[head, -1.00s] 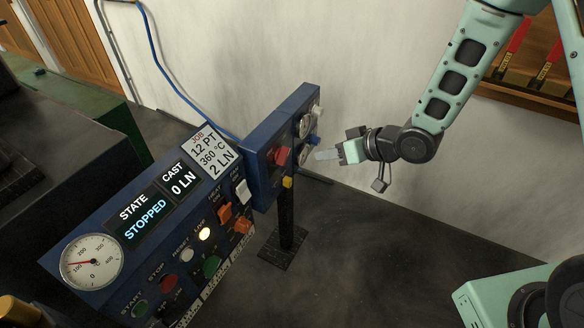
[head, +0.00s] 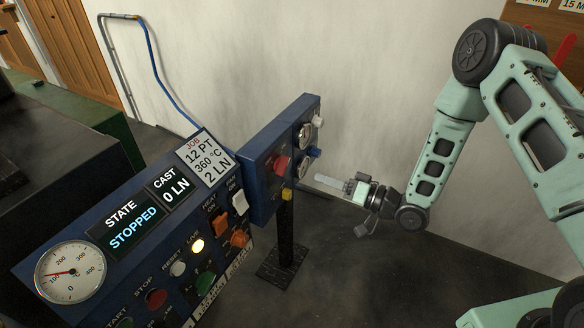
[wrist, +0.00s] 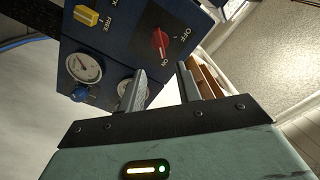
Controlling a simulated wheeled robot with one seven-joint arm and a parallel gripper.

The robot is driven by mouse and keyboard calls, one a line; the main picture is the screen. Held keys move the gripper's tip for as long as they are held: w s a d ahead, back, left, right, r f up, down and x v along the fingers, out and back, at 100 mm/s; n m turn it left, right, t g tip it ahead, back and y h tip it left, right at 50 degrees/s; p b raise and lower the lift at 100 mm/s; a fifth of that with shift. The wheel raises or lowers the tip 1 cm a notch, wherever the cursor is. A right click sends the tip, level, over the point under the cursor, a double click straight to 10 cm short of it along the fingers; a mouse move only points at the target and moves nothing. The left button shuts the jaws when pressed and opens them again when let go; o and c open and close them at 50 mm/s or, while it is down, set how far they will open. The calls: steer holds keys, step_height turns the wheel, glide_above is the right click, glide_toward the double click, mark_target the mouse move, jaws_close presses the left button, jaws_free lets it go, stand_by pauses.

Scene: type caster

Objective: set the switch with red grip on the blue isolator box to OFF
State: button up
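The blue isolator box (head: 262,190) stands on a black post, right of the caster's control panel. Its red-grip switch (head: 277,166) faces left in the head view. In the wrist view the red grip (wrist: 160,42) lies between the OFF and ON labels, with its lower end towards ON. My gripper (head: 325,181) is to the right of the box, apart from the switch. In the wrist view my gripper (wrist: 160,85) has its two fingers apart with nothing between them; the red grip shows beyond the gap.
A yellow FREE-labelled selector (wrist: 86,15), a gauge (wrist: 84,67) and a blue knob (wrist: 81,93) are on the box. The control panel (head: 130,275) reads STOPPED. Open floor lies right of the black post (head: 287,235).

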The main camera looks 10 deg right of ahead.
mark_target(287, 166)
steer(key=x, duration=1)
steer(key=shift+w+a, duration=0.1)
steer(key=shift+a, duration=0.05)
jaws_close()
